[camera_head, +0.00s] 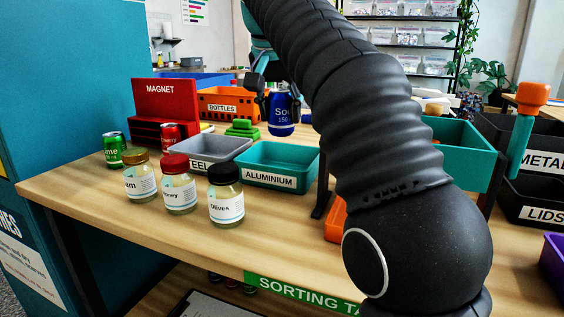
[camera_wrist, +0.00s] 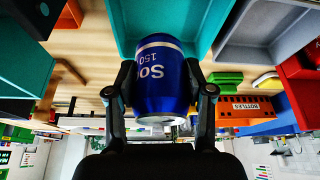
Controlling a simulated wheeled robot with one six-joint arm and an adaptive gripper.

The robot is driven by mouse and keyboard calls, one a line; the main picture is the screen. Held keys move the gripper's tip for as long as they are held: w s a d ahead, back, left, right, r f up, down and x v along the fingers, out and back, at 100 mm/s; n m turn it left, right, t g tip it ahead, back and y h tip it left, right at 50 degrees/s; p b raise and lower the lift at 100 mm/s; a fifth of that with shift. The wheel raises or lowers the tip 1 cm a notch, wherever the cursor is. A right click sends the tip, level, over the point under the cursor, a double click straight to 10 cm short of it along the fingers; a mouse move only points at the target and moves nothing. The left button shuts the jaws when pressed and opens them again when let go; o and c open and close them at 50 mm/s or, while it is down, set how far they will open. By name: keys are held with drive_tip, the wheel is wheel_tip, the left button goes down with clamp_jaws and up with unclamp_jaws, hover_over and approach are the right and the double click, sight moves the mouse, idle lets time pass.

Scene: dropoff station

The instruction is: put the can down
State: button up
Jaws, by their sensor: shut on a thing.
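A blue can (camera_head: 282,114) marked "So..." and "150" is held upright in my gripper (camera_head: 275,98), above the table behind the teal aluminium tray. In the wrist view the blue can (camera_wrist: 161,78) sits between the two black fingers of my gripper (camera_wrist: 161,92), which touch its sides. The teal tray (camera_head: 277,178) labelled "ALUMINIUM" looks empty in the part I see; it also shows beyond the can in the wrist view (camera_wrist: 122,28). A green can (camera_head: 115,150) and a red can (camera_head: 172,137) stand at the left of the table.
Three jars with gold, red (camera_head: 178,185) and black lids stand before the trays. A grey tray (camera_head: 213,150) sits left of the teal one. A red magnet box (camera_head: 162,103) and orange bottles crate (camera_head: 232,105) stand behind. The table's front left (camera_head: 100,190) is clear.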

drive_tip(key=shift+w+f, duration=0.15)
drive_tip(key=shift+w, duration=0.1)
drive_tip(key=shift+f, duration=0.35)
wheel_tip(320, 180, down, 9)
drive_tip(key=b, duration=0.3)
drive_tip(key=shift+f, duration=0.4)
drive_tip(key=o, duration=0.7)
drive_tip(key=shift+o, duration=0.2)
